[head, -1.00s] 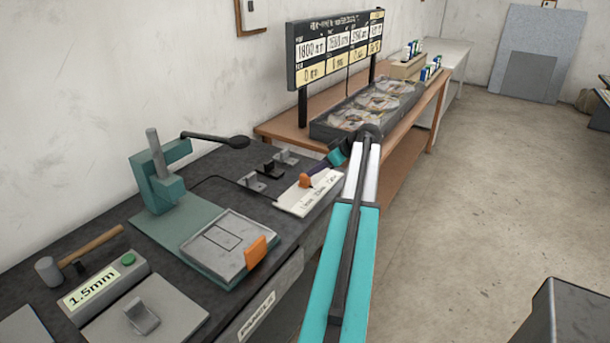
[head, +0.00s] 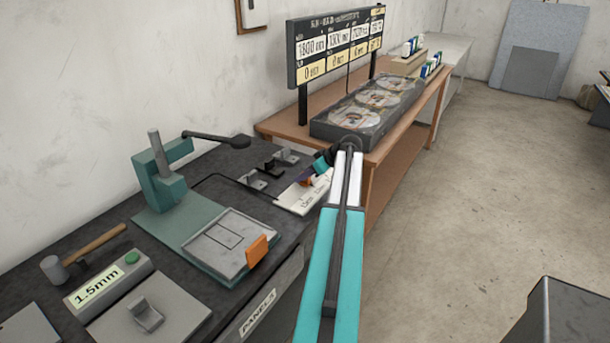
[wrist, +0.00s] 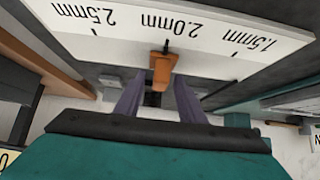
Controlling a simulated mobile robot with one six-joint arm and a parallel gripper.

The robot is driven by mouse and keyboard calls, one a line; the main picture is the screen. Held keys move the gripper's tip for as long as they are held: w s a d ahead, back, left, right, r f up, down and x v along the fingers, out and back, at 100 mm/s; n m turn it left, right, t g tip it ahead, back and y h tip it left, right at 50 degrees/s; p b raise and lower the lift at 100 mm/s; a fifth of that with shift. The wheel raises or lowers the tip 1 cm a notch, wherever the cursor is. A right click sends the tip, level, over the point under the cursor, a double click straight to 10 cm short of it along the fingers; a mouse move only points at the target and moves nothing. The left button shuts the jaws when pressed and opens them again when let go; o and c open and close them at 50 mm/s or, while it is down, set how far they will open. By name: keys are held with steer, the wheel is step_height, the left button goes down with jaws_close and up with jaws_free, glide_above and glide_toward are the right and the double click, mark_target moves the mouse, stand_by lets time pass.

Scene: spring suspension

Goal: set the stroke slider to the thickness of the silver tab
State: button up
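The stroke slider is a white scale (head: 298,200) on the dark bench, with an orange knob (wrist: 163,72). In the wrist view its labels appear upside down, and the knob is in line with the 2.0mm mark. My gripper (head: 312,174) is over the slider; in the wrist view its purple fingers (wrist: 158,88) are apart, one on each side of the knob. Whether they touch it I cannot tell. A silver tab (head: 146,315) stands on a grey plate at the lower left, beside a display (head: 99,287) reading 1.5mm. In the head view, my gripper partly hides the knob.
Several small tabs (head: 270,168) stand behind the slider. A teal press (head: 160,180) and a tray with an orange handle (head: 257,250) are to the left. A hammer (head: 95,245) lies near the wall. A dark case (head: 330,127) and a sign board are beyond.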

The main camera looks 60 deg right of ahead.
jaws_close()
steer(key=shift+a, duration=0.1)
steer(key=shift+a+b, duration=1.75)
steer(key=shift+a, duration=2.85)
jaws_free()
steer(key=shift+a, duration=0.15)
steer(key=shift+s+r, duration=0.1)
